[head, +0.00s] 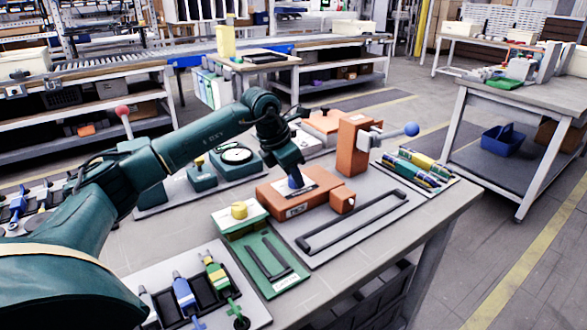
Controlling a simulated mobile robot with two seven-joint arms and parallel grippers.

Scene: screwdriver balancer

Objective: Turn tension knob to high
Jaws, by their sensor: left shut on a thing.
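An orange device with a long low base (290,203) stands on the grey workbench in the head view. A pale dial plate (308,186) lies on its top. My left gripper (296,181) comes down from above onto this plate, pointing nearly straight down. It is shut on what appears to be the tension knob, at the plate's middle. The gripper hides the knob almost fully, so its pointer and setting cannot be read. My right gripper is not in view.
An orange upright block (354,146) with a blue-ball lever (411,129) stands behind the base. A green box with a yellow knob (239,211) is at its left front. A black handle bar (352,222) lies in front. Screwdrivers fill trays (203,285) at the near left.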

